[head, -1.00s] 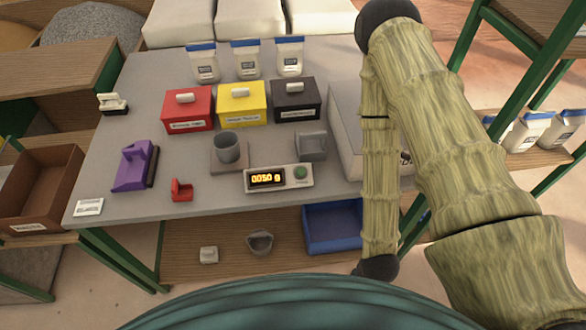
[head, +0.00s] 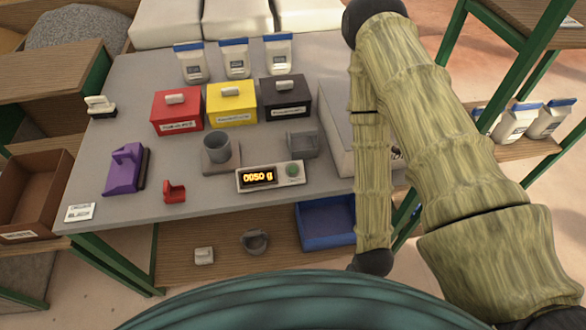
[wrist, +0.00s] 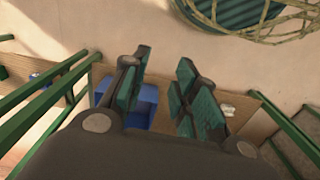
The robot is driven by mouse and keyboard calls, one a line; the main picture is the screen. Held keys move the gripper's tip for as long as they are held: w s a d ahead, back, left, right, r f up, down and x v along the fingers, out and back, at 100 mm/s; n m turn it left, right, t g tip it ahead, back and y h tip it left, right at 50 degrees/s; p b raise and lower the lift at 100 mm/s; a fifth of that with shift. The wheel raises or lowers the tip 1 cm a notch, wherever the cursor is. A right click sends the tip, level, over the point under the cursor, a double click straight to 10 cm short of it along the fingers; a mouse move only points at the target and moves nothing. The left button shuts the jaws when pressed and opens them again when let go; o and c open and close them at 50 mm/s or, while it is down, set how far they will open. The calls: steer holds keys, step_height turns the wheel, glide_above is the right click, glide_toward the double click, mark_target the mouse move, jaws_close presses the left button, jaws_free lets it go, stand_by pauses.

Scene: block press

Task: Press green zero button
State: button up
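The green zero button (head: 293,169) sits at the right end of the white scale display unit (head: 270,177) near the table's front edge. The lit orange display (head: 258,177) appears to read 0050 g. A grey cup (head: 217,147) stands on the scale's plate behind the display. My gripper (wrist: 158,92) shows only in the wrist view, with its dark green finger pads apart and nothing between them. The button is not visible in the wrist view. In the head view my gripper is out of sight, and my arm runs down the right side, apart from the button.
Red (head: 176,112), yellow (head: 231,104) and black (head: 285,98) lidded boxes stand behind the scale. A grey scoop-like container (head: 302,144) is just behind the button. A purple tool (head: 125,169) and small red piece (head: 174,191) lie left. A blue bin (head: 326,222) is on the lower shelf.

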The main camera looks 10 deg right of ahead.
jaws_close()
stand_by(1.0)
